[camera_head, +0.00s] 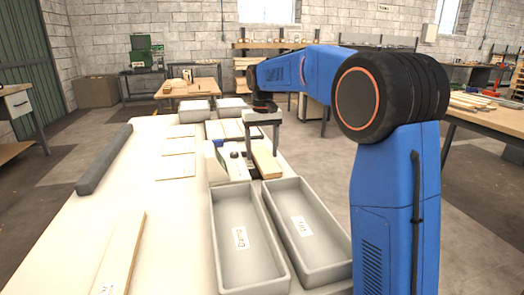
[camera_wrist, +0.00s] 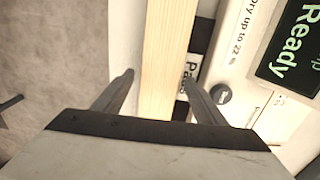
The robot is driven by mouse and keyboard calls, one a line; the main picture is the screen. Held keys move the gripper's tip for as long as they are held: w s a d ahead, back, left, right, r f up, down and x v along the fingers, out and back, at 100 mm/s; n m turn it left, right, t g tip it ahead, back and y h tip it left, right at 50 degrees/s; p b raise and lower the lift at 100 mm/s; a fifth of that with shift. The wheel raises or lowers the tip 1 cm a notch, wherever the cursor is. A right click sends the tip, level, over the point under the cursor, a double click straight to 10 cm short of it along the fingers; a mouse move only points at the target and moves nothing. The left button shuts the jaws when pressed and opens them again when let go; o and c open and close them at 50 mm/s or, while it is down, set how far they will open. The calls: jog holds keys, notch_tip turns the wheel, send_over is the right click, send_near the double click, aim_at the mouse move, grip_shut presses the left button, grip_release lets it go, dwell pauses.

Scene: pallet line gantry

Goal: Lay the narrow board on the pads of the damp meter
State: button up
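The narrow board (camera_wrist: 165,60) is a pale wooden strip. In the wrist view it runs lengthwise between my two fingers; in the head view the board (camera_head: 265,160) is partly behind my gripper (camera_head: 262,147). My gripper (camera_wrist: 158,78) is open, its fingers spread to either side of the board, with a gap at the left finger. The damp meter (camera_head: 234,167) is a white device left of the board; in the wrist view the meter (camera_wrist: 245,60) shows "Ready" on its screen. A dark strip labelled "Pads" is beside the board; I cannot tell whether board and pads touch.
Two grey trays stand in front, the left one (camera_head: 216,235) apparently labelled "Damp", the right one (camera_head: 338,250) "Dry". Another board (camera_head: 122,250) lies at the table's front left. A long grey bar (camera_head: 105,158) lies along the left edge. The table between is largely clear.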

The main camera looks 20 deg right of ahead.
aim_at(262, 154)
notch_tip(262, 154, up, 12)
jog(key=shift+r, duration=0.15)
dwell(0.5)
